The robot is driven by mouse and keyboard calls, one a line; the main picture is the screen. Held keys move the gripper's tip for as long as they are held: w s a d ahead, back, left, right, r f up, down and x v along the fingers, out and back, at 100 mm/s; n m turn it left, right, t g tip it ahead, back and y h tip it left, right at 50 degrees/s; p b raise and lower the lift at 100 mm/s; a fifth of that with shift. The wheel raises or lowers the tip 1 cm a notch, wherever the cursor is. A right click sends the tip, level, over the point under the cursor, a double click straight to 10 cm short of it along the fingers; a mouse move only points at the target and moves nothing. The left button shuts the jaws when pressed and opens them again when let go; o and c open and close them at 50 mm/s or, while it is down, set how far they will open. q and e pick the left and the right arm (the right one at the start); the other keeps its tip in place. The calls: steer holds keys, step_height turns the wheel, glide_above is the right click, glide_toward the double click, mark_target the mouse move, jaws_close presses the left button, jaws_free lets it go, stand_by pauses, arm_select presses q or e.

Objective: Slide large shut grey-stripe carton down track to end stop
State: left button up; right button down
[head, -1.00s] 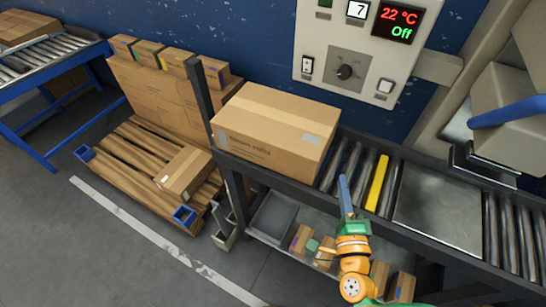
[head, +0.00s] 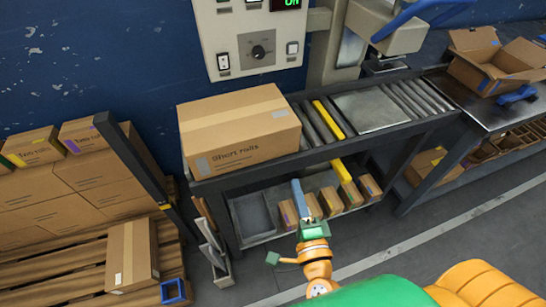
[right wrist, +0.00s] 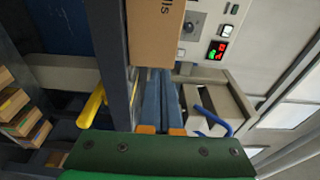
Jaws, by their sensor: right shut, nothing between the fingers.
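A large shut brown carton (head: 238,130) with a grey label and the print "Short rolls" sits at the left end of the roller track (head: 400,100). Its lower part also shows at the top of the right wrist view (right wrist: 155,32). My right gripper (head: 296,184) is in front of the track's near rail, to the right of and nearer than the carton. In the right wrist view, its blue fingers (right wrist: 160,75) are together and empty, pointing toward the carton's edge. Contact cannot be told. My left gripper is not in view. An end stop cannot be made out clearly.
A yellow bar (head: 328,118) crosses the rollers right of the carton, beside a metal plate (head: 370,111). A dark post (head: 132,165) stands left. The control panel (head: 249,40) is behind. Small cartons (head: 330,200) and a grey bin (head: 252,217) sit below.

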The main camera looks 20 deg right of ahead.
steer(key=p, duration=0.1)
glide_toward(274, 143)
steer(key=w+d, duration=0.3)
steer(key=w, duration=0.1)
steer(key=shift+w+a, duration=0.7)
steer(key=shift+w, duration=0.1)
steer(key=shift+w+a+f, duration=0.1)
steer(key=shift+w+a, duration=0.3)
steer(key=shift+w, duration=0.05)
